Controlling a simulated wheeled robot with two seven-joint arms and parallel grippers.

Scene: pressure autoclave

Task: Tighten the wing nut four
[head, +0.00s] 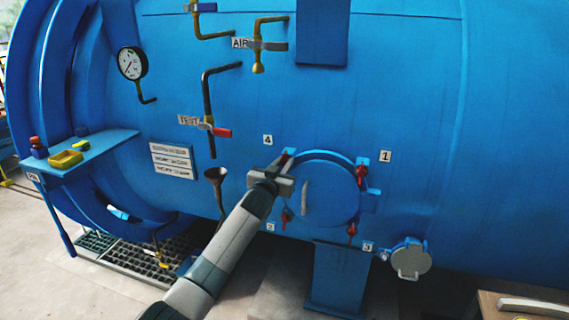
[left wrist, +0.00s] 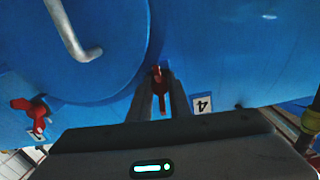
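Red wing nut four (head: 286,155) sits at the upper left of the round blue hatch (head: 327,190), below the "4" label. My left gripper (head: 278,171) reaches up to it from the lower left. In the left wrist view the red nut (left wrist: 160,78) sits between the two narrow, closely spaced fingers (left wrist: 161,90), which look shut on it; the "4" label (left wrist: 202,103) is just to the right. The fingers partly hide the nut. My right gripper is not in view.
Other red wing nuts sit around the hatch: upper right (head: 361,175), lower right (head: 352,231) and lower left (head: 286,216). A curved grey handle (head: 305,198) stands out from the hatch. A funnel (head: 215,176) and test valve (head: 208,127) are to the left.

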